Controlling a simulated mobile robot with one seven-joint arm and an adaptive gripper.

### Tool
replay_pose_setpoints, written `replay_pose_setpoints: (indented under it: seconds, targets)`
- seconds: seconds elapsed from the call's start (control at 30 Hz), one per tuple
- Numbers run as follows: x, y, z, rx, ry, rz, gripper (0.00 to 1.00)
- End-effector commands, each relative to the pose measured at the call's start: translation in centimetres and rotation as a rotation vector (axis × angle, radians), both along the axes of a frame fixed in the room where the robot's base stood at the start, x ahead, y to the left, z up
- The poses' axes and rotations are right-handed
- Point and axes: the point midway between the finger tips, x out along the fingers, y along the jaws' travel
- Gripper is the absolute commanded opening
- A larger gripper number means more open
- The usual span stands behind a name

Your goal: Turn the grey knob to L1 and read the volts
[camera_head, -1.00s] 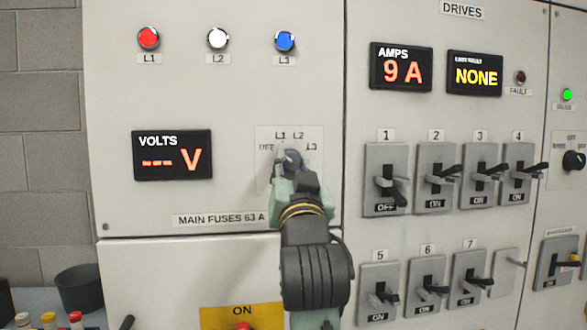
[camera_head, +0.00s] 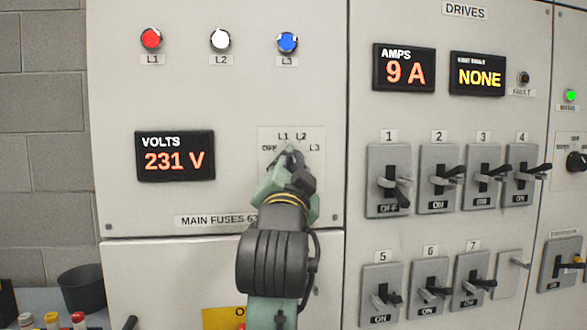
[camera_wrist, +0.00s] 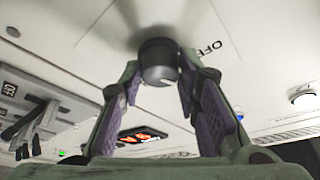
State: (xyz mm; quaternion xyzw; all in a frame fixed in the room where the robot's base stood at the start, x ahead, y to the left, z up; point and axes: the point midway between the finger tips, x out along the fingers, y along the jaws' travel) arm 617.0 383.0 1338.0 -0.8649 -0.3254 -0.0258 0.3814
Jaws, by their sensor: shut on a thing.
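The grey knob (camera_head: 291,156) sits on a pale plate (camera_head: 315,137) marked OFF, L1, L2 and L3. My gripper (camera_head: 288,166) is shut on the knob and hides most of it in the head view. In the wrist view the dark round knob (camera_wrist: 158,60) is between the two fingertips, with the OFF label to its right. I cannot tell which mark the knob points at. The volts display (camera_head: 175,156), left of the knob, reads 231 V.
Red, white and blue lamps (camera_head: 219,39) sit above, labelled L1, L2 and L3. To the right are the amps display (camera_head: 404,68) at 9 A and several lever switches (camera_head: 389,181); switch 1 reads OFF. A dark pot (camera_head: 82,288) stands lower left.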

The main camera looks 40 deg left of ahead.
Motion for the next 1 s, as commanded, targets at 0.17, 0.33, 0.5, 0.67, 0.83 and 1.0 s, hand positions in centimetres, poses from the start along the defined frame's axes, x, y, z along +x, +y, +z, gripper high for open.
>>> replay_pose_setpoints:
  seconds: [0.17, 0.33, 0.5, 0.67, 0.83, 1.0]
  targets:
    - [0.02, -0.06, 0.05, 0.002, 0.0, -0.002, 0.02]
    - [0.02, -0.07, 0.06, 0.002, 0.0, -0.001, 0.31]
    - [0.01, -0.05, 0.05, 0.001, 0.0, -0.001, 0.42]
    - [0.01, -0.03, 0.03, 0.001, 0.0, -0.001, 0.5]
    - [0.01, -0.02, 0.02, 0.0, 0.0, 0.0, 0.5]
    - [-0.47, -0.32, -0.13, 0.001, -0.001, 0.0, 0.5]
